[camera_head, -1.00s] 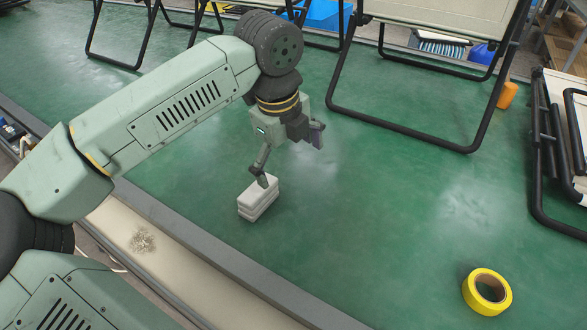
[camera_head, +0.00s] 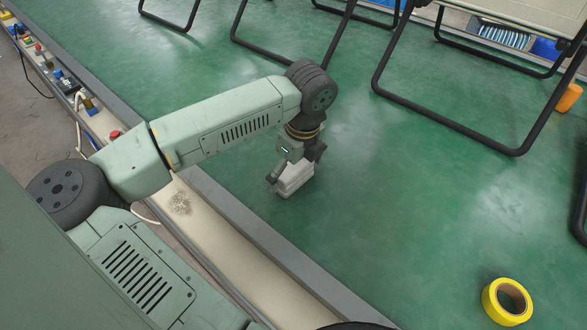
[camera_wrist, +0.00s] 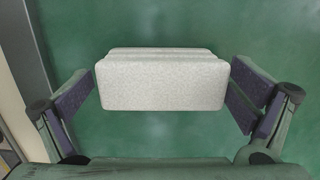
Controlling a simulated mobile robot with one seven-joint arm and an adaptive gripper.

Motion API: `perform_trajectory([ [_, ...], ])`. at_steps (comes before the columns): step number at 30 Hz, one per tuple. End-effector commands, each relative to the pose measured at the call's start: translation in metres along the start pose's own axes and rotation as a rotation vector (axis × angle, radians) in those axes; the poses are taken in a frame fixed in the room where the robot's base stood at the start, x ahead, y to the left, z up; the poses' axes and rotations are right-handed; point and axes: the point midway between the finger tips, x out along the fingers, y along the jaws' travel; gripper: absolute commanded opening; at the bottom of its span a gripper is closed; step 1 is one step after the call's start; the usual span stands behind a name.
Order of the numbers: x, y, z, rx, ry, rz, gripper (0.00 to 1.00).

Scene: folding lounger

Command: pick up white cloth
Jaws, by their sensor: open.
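The white cloth (camera_head: 295,180) is a folded, layered block on the green surface, close to the grey edge strip. My gripper (camera_head: 295,170) is over it and hides part of it in the head view. In the wrist view the cloth (camera_wrist: 162,82) lies between the two spread fingers of my gripper (camera_wrist: 162,100). The left finger pad is close to its left end and the right pad close to its right end, with a narrow gap at each side. The fingers are open and hold nothing.
A grey edge strip (camera_head: 262,222) and a pale ledge (camera_head: 207,232) run along the left of the green surface. A yellow tape roll (camera_head: 492,303) lies at lower right. Black-framed folding loungers (camera_head: 378,80) stand behind. An orange cylinder (camera_head: 569,97) is at far right. The middle green surface is clear.

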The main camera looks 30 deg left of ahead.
Motion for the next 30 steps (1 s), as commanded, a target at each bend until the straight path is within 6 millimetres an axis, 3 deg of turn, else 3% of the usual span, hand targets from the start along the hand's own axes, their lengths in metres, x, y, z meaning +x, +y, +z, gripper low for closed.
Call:
perform_trajectory([
  [9, 0.0079, 0.0001, -0.0002, 0.001, -0.001, 0.0, 1.0],
  [27, 0.0075, 0.0, -0.0002, 0.001, -0.001, 0.0, 0.6],
  [30, 0.0075, 0.0, -0.0002, 0.001, -0.001, 0.0, 0.59],
])
